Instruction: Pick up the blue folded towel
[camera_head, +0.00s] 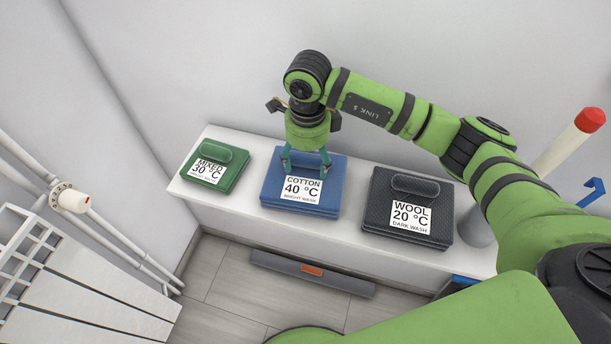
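The blue folded towel (325,207) lies on the white shelf, between a green one and a dark one. It has a white label reading "COTTON 40 °C, bright wash". My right gripper (305,168) is over the back part of the blue towel, pointing down. Its two teal fingers are spread apart, one on each side of the upper part of the towel. I cannot tell whether the fingers touch it or hold a part of it. My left gripper is not in view.
The green folded towel (232,178), labelled "MIXED 30 °C", is at left. The dark folded towel (440,231), labelled "WOOL 20 °C", is at right. The white shelf (350,228) backs onto a wall. A white rack (90,290) stands at left. A grey bar (345,281) is below the shelf.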

